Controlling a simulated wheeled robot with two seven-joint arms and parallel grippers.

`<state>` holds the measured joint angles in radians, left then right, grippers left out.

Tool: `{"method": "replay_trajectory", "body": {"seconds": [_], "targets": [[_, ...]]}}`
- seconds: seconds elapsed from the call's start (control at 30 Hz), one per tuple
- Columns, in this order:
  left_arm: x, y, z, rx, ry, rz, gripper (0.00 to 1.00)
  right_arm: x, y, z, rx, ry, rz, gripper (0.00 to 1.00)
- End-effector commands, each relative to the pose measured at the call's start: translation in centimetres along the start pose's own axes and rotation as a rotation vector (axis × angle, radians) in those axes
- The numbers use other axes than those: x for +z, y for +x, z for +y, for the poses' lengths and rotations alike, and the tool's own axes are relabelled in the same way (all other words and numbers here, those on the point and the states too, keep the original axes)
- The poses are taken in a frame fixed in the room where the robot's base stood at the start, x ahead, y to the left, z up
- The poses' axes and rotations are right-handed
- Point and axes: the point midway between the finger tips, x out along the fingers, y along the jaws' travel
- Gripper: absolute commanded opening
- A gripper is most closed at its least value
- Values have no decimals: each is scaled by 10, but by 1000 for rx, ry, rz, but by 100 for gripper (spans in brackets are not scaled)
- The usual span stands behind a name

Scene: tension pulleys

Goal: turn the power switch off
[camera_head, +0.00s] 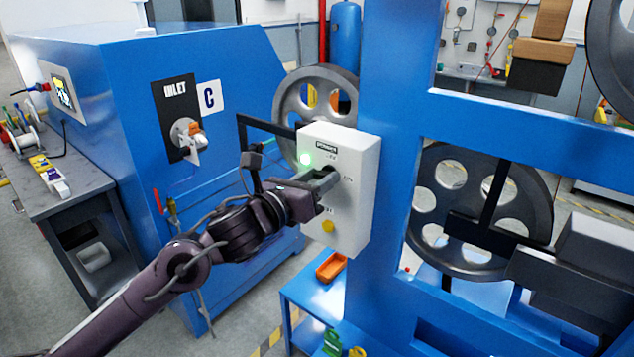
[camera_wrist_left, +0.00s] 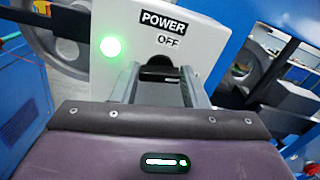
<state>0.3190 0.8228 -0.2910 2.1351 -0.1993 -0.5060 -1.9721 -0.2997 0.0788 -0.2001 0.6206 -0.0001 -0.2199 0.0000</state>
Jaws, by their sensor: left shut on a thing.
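The power switch box (camera_head: 358,200) is a white box on the blue machine frame, with a POWER label. Its black switch knob (camera_head: 328,172) is partly hidden by my left gripper (camera_head: 322,182). In the left wrist view, the dark knob (camera_wrist_left: 158,72) sits between the two fingers of my left gripper (camera_wrist_left: 157,84), below the word OFF. The left gripper is shut on the knob. The knob's exact pointing is hard to tell. A green lamp (camera_head: 305,158) on the box is lit; it also glows in the wrist view (camera_wrist_left: 111,47). My right gripper is not in view.
A yellow button (camera_head: 328,226) is low on the box. A blue cabinet (camera_head: 120,110) with an INLET panel stands left. Large grey pulleys (camera_head: 480,195) are behind and right of the frame. An orange bin (camera_head: 330,267) is on a blue bench below.

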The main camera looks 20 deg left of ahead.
Motion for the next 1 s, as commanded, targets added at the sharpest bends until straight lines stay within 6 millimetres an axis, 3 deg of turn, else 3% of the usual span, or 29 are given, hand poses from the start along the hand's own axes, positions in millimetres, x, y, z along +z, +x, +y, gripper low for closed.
{"method": "replay_trajectory", "body": {"seconds": [0.4, 1.0], "targets": [[-1, 0, 2, 0, -387, -1, 17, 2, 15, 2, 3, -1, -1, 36], [-2, 0, 4, 1, -957, 2, 17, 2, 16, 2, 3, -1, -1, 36]]}}
